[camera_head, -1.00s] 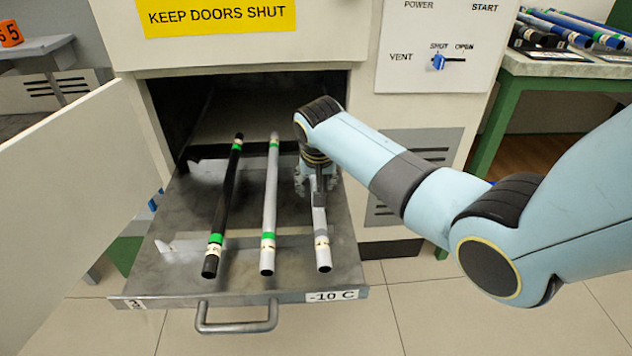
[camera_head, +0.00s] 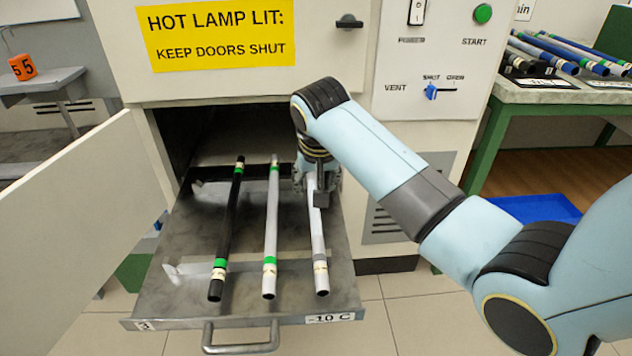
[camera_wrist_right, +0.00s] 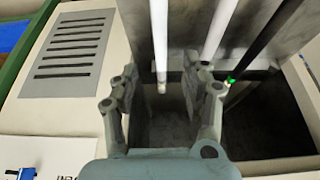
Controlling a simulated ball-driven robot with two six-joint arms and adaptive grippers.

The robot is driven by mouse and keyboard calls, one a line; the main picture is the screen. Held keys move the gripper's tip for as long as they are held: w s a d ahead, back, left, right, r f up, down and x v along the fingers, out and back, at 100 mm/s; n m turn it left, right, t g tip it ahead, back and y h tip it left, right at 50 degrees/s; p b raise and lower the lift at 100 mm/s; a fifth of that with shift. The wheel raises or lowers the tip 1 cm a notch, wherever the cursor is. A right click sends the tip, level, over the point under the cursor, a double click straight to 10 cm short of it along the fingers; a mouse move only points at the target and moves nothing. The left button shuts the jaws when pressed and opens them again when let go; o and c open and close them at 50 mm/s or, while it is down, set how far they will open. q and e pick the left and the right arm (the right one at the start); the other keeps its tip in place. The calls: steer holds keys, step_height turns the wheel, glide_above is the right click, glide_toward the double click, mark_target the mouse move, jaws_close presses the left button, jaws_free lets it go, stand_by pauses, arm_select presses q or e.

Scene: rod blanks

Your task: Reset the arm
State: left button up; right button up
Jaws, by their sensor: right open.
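My right gripper (camera_head: 318,192) is over the right side of the pulled-out drawer (camera_head: 192,300). In the wrist view its two fingers (camera_wrist_right: 160,95) are spread apart with nothing gripped. A pale rod with a grey band (camera_head: 320,262) lies on the drawer under the gripper, which hides its far part; its end shows between the fingers in the wrist view (camera_wrist_right: 160,70). To its left lie a grey rod with a green band (camera_head: 271,220) and a black rod with a green band (camera_head: 228,220). My left gripper is not in view.
An open door (camera_head: 85,210) stands left of the drawer. The cabinet front with a yellow sign (camera_head: 216,35) and a switch panel (camera_head: 440,60) rises behind. A green table (camera_head: 545,95) with several rods is at the right. A blue mat (camera_head: 540,208) lies below it.

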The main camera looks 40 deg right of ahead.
stand_by(0.3)
steer(key=s+a+r+n+y, duration=0.1)
steer(key=s+a+r+n, duration=0.1)
steer(key=s, duration=0.8)
steer(key=s+a+r+n+g, duration=0.1)
steer(key=s+n, duration=0.2)
steer(key=s, duration=0.7)
steer(key=s+a+r+n+y, duration=0.1)
steer(key=s+a+r+n, duration=0.1)
steer(key=s, duration=0.8)
step_height(320, 180, down, 26)
steer(key=s+d+g, duration=0.1)
steer(key=s+d, duration=0.2)
steer(key=s+f+g, duration=0.1)
steer(key=s+f, duration=1.4)
steer(key=s, duration=0.3)
steer(key=shift+s+d+f+g+h, duration=0.2)
steer(key=shift+s+d+g+h, duration=0.1)
steer(key=shift+s, duration=0.1)
